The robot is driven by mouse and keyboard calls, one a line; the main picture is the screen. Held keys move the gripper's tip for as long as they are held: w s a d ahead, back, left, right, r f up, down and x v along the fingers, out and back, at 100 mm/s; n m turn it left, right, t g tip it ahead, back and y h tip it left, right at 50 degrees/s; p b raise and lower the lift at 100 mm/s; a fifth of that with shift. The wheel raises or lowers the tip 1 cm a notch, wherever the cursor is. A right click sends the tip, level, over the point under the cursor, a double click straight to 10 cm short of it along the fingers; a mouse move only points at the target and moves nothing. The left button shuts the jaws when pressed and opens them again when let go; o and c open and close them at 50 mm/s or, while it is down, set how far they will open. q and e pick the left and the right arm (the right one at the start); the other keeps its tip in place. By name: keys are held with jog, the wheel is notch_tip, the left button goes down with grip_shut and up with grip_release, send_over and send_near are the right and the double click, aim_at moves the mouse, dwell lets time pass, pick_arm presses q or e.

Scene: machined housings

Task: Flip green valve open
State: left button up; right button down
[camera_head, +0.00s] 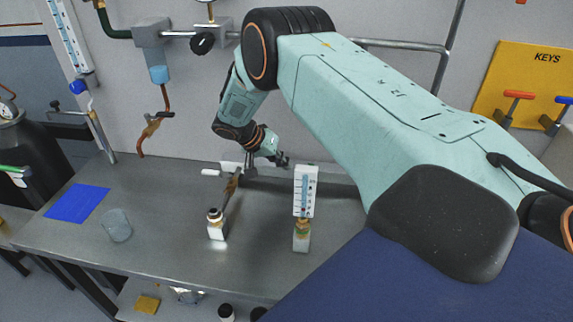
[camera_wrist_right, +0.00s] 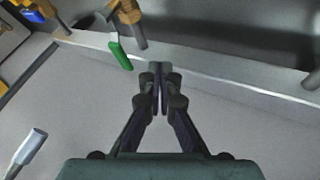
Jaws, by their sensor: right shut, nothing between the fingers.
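A green valve handle (camera_wrist_right: 121,56) shows in the right wrist view, slanting down and right below brass-coloured fittings (camera_wrist_right: 128,14). I cannot pick out this same handle with certainty in the head view. My right gripper (camera_wrist_right: 159,68) is shut and empty, its fingertips together in the middle of the wrist view. The green handle is up and left of the fingertips, with a visible gap between them. In the head view my right gripper (camera_head: 284,161) is small and dark, reaching down near the wall above the bench. My left gripper is out of view.
On the grey bench (camera_head: 165,205) stand a small bottle (camera_head: 216,229), a bottle with a thermometer card (camera_head: 304,190), a glass beaker (camera_head: 116,225) and a blue sheet (camera_head: 78,201). Red (camera_head: 518,94) and blue (camera_head: 563,100) handles are at right. My right arm hides much of the wall.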

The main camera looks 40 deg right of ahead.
jog(key=b+v, duration=0.1)
jog(key=v, duration=0.8)
jog(key=shift+r, duration=0.3)
jog(key=shift+s, duration=0.25)
